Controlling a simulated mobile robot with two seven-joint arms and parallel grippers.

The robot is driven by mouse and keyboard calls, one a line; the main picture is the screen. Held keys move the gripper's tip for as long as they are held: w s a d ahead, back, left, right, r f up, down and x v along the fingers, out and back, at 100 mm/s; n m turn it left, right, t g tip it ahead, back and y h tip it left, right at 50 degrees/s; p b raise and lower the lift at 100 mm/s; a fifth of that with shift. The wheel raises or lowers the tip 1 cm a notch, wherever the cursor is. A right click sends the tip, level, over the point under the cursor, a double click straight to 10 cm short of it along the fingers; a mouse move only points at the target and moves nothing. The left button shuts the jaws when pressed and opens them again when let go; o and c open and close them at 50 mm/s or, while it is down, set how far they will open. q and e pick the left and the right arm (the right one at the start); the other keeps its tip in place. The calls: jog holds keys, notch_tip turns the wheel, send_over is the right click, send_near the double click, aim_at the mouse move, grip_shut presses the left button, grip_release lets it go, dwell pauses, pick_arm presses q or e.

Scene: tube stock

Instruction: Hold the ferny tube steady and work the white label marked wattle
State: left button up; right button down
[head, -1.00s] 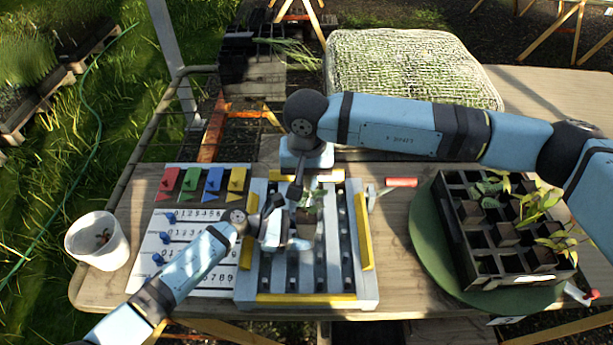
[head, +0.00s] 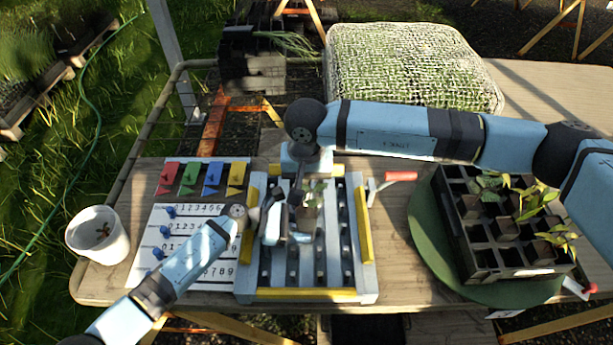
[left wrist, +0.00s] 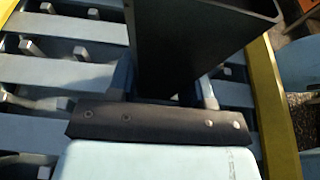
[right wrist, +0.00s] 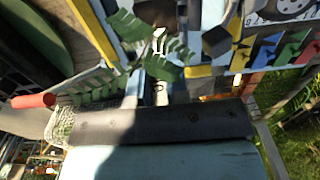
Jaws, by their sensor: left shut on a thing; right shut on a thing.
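The ferny tube is a dark square pot (left wrist: 190,45), filling the top of the left wrist view. My left gripper (left wrist: 165,88) is shut on it, a finger on each side. In the head view the tube (head: 308,216) stands over the slatted rack, its green fronds (head: 314,190) on top. My left gripper (head: 290,228) reaches it from the left. My right gripper (head: 301,182) comes down from above, close to the fronds. In the right wrist view the fronds (right wrist: 110,86) partly cover its fingers, and a small white label (right wrist: 159,42) shows among them. I cannot read its writing.
The slatted rack (head: 306,295) has yellow edge bars. A dark cell tray (head: 448,215) with several plants stands on a green disc (head: 425,250) at right. A red-handled tool (head: 400,177) lies between them. A numbered board (head: 148,225) and white cup (head: 97,235) are at left.

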jog(key=shift+f, duration=1.3)
jog(key=shift+f, duration=0.2)
jog(key=c, duration=1)
grip_release()
jog(key=shift+c, duration=0.2)
notch_tip(320, 180, up, 12)
pick_arm(q)
jog(key=o, duration=0.8)
